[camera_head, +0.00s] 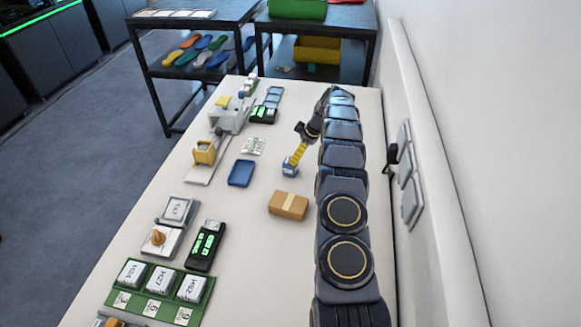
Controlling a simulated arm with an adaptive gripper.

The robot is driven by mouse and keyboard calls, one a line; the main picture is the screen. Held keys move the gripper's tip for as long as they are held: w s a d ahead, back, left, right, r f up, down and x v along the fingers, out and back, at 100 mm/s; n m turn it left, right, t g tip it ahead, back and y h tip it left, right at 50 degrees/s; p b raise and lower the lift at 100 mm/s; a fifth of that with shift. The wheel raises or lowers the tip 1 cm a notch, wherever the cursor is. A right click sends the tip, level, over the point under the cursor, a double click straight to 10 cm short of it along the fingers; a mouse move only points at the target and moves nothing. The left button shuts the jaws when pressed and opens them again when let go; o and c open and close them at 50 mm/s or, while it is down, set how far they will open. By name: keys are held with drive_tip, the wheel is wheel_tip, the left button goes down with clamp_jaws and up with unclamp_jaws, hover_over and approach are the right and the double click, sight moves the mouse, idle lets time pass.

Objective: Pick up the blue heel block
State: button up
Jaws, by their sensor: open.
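A small blue block (289,171) with a pale patch, which looks like the blue heel block, sits on the white table (262,240) right of its middle. My arm comes up along the table's right side and bends back at the far end. My gripper (292,163) is open at the block, below a dark wrist and a yellow section. The fingertips are too small to make out, and I cannot tell whether they touch the block. Part of the block may be hidden by the gripper.
A flat blue piece (241,173) lies left of the block, a tan block (288,206) nearer, and a white card (253,146) farther back. Small fixtures and a green rack (160,290) line the left side. A white wall rises beyond my arm on the right.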

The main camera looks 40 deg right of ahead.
sight(289, 171)
drive_tip(key=shift+x, duration=3.15)
drive_tip(key=shift+a, duration=0.15)
drive_tip(key=c, duration=1.2)
